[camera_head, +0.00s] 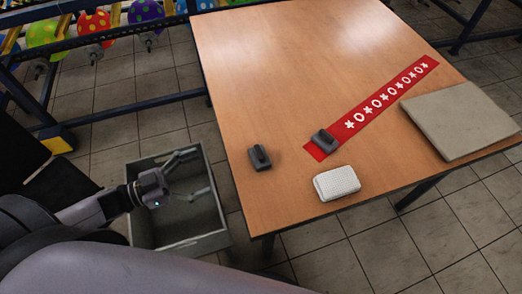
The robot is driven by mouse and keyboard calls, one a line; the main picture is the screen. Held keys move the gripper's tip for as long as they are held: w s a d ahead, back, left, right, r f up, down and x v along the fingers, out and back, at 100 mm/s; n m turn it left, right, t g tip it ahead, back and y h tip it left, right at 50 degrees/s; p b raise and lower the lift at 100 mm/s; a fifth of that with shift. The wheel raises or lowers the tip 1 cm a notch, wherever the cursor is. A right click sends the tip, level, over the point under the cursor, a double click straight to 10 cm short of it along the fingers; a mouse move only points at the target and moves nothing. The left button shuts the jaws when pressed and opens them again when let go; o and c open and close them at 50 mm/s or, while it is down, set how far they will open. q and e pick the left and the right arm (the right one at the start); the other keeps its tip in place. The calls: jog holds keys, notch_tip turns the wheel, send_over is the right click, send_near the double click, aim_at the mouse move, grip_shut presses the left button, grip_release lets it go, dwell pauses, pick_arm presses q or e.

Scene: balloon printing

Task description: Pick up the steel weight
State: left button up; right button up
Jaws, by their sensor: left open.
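Two dark grey steel weights with raised grips are on the wooden table (300,60). One weight (260,158) sits near the table's left edge. The other weight (323,141) rests on the lower end of a red stencil strip (387,99). My left gripper (197,173) is open and empty, its fingers spread over the grey bin beside the table. It is to the left of both weights, clear of the tabletop. My right gripper is not in view.
The open grey bin (222,190) stands on the tiled floor left of the table. A white textured block (337,183) lies near the table's front edge. A beige board (462,120) lies at the right. A rack with colourful balloons (92,28) stands at the back left.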

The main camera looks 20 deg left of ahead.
pick_arm(q)
send_near(256, 153)
jog(key=w+d, duration=0.1)
jog(key=d, duration=0.1)
jog(key=w+d+r, duration=0.1)
jog(key=w+d, duration=0.1)
jog(key=shift+r+p, duration=0.15)
jog(key=shift+p, duration=0.2)
jog(key=shift+f+p+x, duration=0.15)
jog(key=shift+f+x, duration=0.05)
jog(key=shift+x, duration=1.25)
jog(key=shift+f+p+x, duration=0.15)
jog(key=shift+f+x, duration=0.1)
jog(key=shift+x, duration=1.25)
jog(key=shift+s, duration=0.1)
jog(key=c, duration=1.9)
